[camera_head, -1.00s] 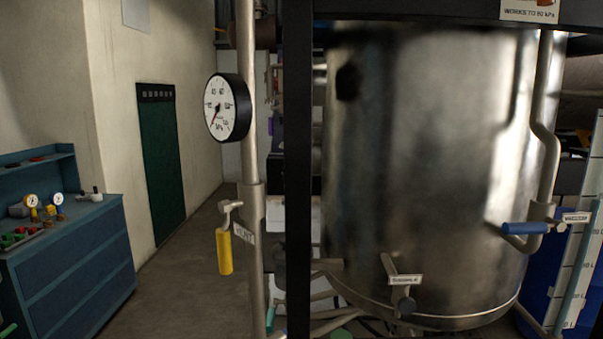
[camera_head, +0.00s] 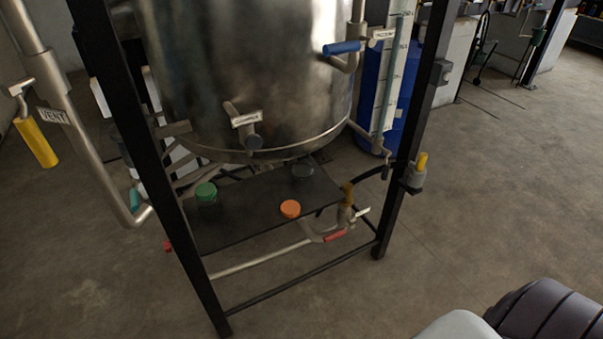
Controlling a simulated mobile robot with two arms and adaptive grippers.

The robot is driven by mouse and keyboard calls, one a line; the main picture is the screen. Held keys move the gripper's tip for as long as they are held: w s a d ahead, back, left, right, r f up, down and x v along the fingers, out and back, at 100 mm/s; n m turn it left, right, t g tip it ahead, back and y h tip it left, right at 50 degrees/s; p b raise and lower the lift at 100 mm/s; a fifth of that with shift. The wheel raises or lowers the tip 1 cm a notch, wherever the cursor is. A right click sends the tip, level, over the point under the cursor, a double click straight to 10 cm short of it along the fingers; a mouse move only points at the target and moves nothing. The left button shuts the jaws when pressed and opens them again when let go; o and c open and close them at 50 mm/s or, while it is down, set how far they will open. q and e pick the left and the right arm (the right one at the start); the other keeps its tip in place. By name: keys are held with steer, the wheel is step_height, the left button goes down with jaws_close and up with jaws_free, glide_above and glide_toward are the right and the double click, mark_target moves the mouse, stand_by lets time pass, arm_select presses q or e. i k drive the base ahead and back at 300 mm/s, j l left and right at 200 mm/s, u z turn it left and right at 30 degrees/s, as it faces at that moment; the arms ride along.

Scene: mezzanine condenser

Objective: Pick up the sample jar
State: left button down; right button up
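Three lidded jars or containers stand on a dark shelf (camera_head: 240,213) under the steel tank: one with a green lid (camera_head: 206,190), one with an orange lid (camera_head: 290,208), and a dark grey one (camera_head: 303,172) farther back. I cannot tell from their looks which is the sample jar; no label on them is readable. Mostly their lids show. Neither of my grippers is in view.
Black frame posts stand left (camera_head: 155,170) and right (camera_head: 415,130) of the shelf. The tank (camera_head: 250,70) hangs above it. A red-handled valve (camera_head: 335,236) and a brass fitting (camera_head: 347,193) sit at its front right. Floor in front is clear.

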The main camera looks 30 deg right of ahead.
mark_target(303, 171)
steer(key=i+j+z, duration=0.1)
steer(key=z, duration=0.25)
steer(key=j+z, duration=0.2)
steer(key=z, duration=0.15)
steer(key=i+j+z, duration=0.1)
steer(key=z, duration=0.25)
